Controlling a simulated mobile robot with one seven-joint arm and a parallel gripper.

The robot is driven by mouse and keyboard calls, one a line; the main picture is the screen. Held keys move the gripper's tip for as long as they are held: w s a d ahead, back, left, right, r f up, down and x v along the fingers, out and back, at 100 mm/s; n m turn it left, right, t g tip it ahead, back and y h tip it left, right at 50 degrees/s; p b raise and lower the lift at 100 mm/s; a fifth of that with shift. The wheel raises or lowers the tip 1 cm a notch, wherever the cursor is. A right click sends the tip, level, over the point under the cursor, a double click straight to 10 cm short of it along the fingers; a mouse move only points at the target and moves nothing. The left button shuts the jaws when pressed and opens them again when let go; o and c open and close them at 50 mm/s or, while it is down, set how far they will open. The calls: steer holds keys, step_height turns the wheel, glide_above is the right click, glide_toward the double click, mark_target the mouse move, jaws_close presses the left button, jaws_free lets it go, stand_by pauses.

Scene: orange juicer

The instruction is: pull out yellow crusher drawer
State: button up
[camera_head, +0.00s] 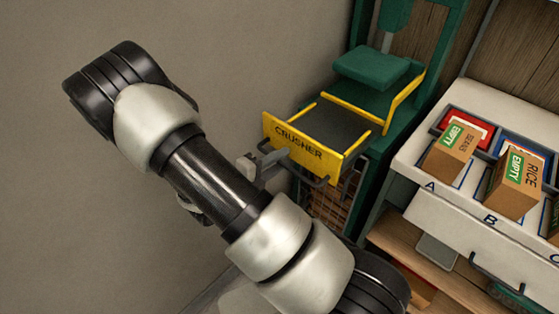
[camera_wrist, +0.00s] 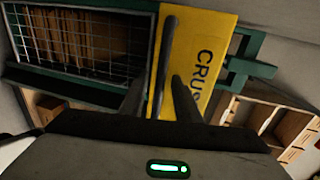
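The yellow crusher drawer (camera_head: 308,150) has a front panel marked "CRUSHER" and a dark inner floor between yellow rails. It sits low in the green press frame (camera_head: 377,70). A dark bar handle (camera_head: 318,181) runs along its front. In the wrist view, the yellow panel (camera_wrist: 205,50) and handle bar (camera_wrist: 167,50) lie straight ahead. My gripper (camera_wrist: 160,85) reaches the handle, one finger on each side of the bar, with small gaps visible, so it looks open. In the head view, my gripper (camera_head: 268,165) is at the panel's left part, partly hidden by my arm.
A wire-mesh crate (camera_head: 325,212) is below the drawer and also shows in the wrist view (camera_wrist: 95,42). To the right, a white-topped counter (camera_head: 415,150) holds small boxes, including a rice box (camera_head: 515,182). A plain wall (camera_head: 240,50) stands behind and left.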

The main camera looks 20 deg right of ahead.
steer(key=p+v, duration=0.1)
steer(key=v, duration=1.6)
steer(key=shift+a, duration=0.25)
steer(key=s+d+r+m+g+y+p, duration=0.3)
steer(key=s+r+m+y, duration=0.1)
steer(key=r+m, duration=0.6)
steer(key=s+d+r+m+g+y+p, duration=0.35)
steer(key=r+m, duration=0.45)
steer(key=m, duration=0.3)
steer(key=s+a+r+m+t+y+p, duration=0.1)
steer(key=s+r+m+t+y+p, duration=0.1)
steer(key=r+m, duration=0.6)
steer(key=s+a+r+m+t+y+p, duration=0.1)
steer(key=r+m+t+y, duration=0.3)
steer(key=r+m, duration=0.5)
steer(key=shift+s+m+y+p, duration=0.45)
steer(key=shift+s+m+p, duration=0.35)
steer(key=shift+m, duration=0.4)
steer(key=shift+d, duration=0.1)
